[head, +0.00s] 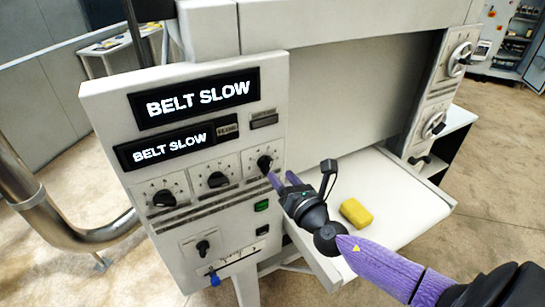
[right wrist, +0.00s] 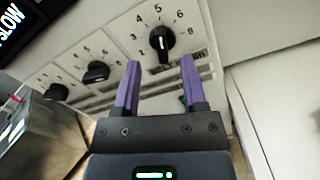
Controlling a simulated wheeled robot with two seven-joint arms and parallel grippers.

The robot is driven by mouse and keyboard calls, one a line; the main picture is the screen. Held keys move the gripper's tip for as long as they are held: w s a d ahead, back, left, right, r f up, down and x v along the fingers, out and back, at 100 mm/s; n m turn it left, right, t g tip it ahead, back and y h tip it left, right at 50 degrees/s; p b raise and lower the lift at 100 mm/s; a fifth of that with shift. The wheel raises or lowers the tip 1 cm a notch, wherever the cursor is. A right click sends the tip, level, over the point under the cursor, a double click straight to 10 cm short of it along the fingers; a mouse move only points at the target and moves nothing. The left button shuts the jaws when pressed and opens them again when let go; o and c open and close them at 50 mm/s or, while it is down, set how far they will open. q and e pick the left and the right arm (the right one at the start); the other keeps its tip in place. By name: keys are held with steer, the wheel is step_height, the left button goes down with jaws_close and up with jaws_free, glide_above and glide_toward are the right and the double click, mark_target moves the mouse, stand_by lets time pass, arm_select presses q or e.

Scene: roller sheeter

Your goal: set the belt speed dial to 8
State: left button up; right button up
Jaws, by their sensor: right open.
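A control panel (head: 185,130) carries a row of three black dials. The right dial (head: 264,162) is the one nearest my right gripper (head: 282,178). In the right wrist view this dial (right wrist: 162,42) has a printed number scale with 4, 5, 6 and 8 legible. Its knob stands roughly upright, but I cannot tell its exact setting. My right gripper (right wrist: 160,63) is open and empty, its purple fingers just short of the knob, one on each side. The dial labels are too small to read. My left gripper is not in view.
Two displays, an upper (head: 195,98) and a lower (head: 170,148), read BELT SLOW. The middle dial (head: 217,180) and left dial (head: 163,198) sit beside the right one. A yellow block (head: 356,213) lies on the white table (head: 400,200). A metal rail (head: 50,215) curves at the left.

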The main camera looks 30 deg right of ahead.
mark_target(271, 163)
steer(key=w, duration=0.5)
steer(key=shift+d+f, duration=0.1)
steer(key=shift+d, duration=0.15)
steer(key=shift+w, duration=0.1)
steer(key=shift+c, duration=0.2)
jaws_close()
